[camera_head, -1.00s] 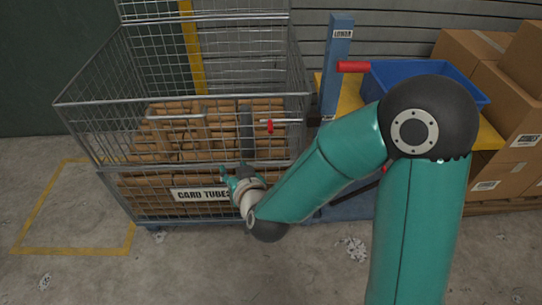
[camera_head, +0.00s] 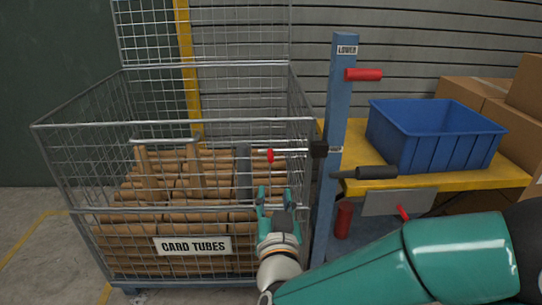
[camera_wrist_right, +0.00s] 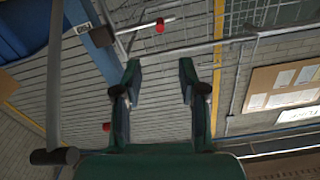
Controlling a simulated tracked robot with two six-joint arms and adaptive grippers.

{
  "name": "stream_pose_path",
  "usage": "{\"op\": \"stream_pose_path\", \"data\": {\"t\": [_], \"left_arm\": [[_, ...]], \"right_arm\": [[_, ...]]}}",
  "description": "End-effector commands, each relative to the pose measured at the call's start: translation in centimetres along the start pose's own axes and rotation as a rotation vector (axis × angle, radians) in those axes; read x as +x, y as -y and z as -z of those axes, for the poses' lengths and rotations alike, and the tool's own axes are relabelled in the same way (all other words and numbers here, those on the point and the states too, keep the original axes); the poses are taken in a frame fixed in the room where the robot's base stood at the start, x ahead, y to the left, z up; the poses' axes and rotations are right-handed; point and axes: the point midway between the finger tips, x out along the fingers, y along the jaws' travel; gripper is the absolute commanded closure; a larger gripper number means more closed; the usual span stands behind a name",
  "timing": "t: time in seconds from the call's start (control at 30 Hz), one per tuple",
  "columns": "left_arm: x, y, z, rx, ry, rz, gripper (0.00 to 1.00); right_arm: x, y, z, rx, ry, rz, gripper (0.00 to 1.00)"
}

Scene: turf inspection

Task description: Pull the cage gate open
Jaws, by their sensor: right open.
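The wire cage (camera_head: 80,122) stands left of centre in the head view, holding brown card tubes (camera_head: 165,218) behind its front mesh. A sign reading CARD TUBES (camera_head: 192,246) hangs on the front. A rod with a red knob (camera_head: 270,155) runs along the upper front to a black block on the blue post; a red knob also shows in the right wrist view (camera_wrist_right: 160,25). A grey upright strip (camera_head: 244,172) stands beside the knob. My right gripper (camera_head: 276,197) is open and empty, below the red knob before the mesh. My left gripper is out of view.
The blue post (camera_head: 337,110), labelled LOWER, has a red-gripped lever (camera_head: 363,75) and a black handle (camera_head: 376,172) close to my right arm. A blue bin (camera_head: 435,140) sits on a yellow platform (camera_head: 440,182). Cardboard boxes (camera_head: 470,97) stand behind. Floor is clear at left.

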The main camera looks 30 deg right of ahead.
Motion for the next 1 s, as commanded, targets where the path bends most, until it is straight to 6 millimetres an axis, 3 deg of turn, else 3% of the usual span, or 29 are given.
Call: {"op": "stream_pose_path", "data": {"t": [0.03, 0.27, 0.33, 0.7, 1.0], "left_arm": [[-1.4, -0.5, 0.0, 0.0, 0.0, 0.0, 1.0], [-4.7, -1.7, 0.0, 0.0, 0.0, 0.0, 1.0], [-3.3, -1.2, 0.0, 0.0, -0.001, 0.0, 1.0], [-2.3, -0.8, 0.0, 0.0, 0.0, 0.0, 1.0], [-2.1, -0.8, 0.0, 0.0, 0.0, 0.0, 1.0]], "right_arm": [[0.6, 0.0, 0.6, -0.006, 0.005, -0.004, 0.59], [4.5, -0.2, 0.4, -0.004, 0.011, -0.006, 0.59], [6.1, -0.3, -0.4, 0.004, 0.004, -0.004, 0.59], [13.3, -0.2, -0.4, 0.003, 0.005, 0.0, 0.59], [15.3, -0.1, -0.2, 0.002, 0.005, 0.002, 0.59]]}}
